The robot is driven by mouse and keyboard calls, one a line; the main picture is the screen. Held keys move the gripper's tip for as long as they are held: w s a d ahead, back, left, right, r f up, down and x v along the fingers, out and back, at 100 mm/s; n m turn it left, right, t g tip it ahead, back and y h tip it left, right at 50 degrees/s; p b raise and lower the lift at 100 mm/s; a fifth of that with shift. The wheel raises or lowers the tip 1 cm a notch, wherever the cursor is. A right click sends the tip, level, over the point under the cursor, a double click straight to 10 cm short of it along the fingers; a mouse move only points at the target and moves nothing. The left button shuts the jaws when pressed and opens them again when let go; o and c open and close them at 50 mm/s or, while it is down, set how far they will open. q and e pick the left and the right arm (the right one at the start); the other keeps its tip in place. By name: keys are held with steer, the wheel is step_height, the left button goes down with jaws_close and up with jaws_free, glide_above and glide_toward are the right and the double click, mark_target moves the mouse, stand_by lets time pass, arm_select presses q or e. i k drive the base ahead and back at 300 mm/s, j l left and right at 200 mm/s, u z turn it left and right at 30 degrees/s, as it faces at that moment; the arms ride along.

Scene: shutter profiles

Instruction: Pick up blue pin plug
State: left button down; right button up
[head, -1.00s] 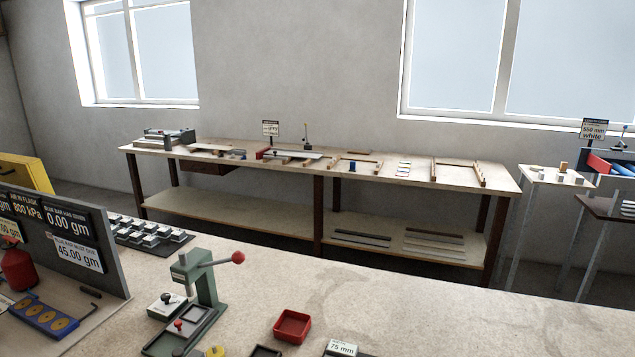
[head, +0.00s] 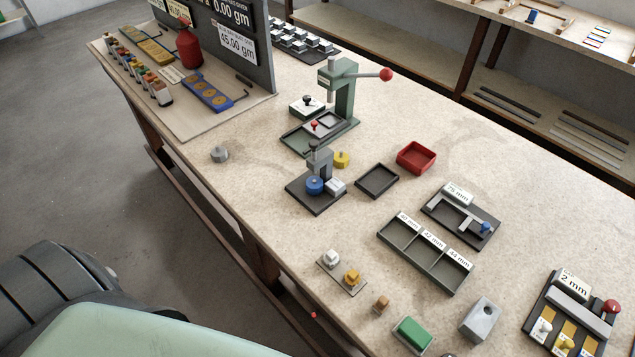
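A round blue plug-like piece (head: 315,185) sits on a small dark fixture (head: 318,201) with a grey post, beside a pale block. A smaller blue knob-like piece (head: 486,228) stands at the right end of the 75 mm gauge frame (head: 440,212). I cannot tell from this view which of the two is the blue pin plug. Similar yellow (head: 352,277) and white (head: 331,258) plugs stand on a small plate near the bench's front edge. Neither of my grippers is in view.
A green press (head: 340,95) with a red-knobbed lever stands behind the fixture. A red tray (head: 416,158), a dark tray (head: 377,181) and a three-compartment tray (head: 425,252) lie to the right. A grey weight (head: 219,154) sits near the front edge. Bare bench surrounds it.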

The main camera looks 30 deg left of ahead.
mark_target(314, 186)
steer(key=k+j+u, duration=0.1)
steer(key=j, duration=0.4)
steer(key=k+j+u, duration=0.1)
steer(key=j, duration=0.4)
steer(key=k+j, duration=0.1)
steer(key=j, duration=0.4)
steer(key=u, duration=0.05)
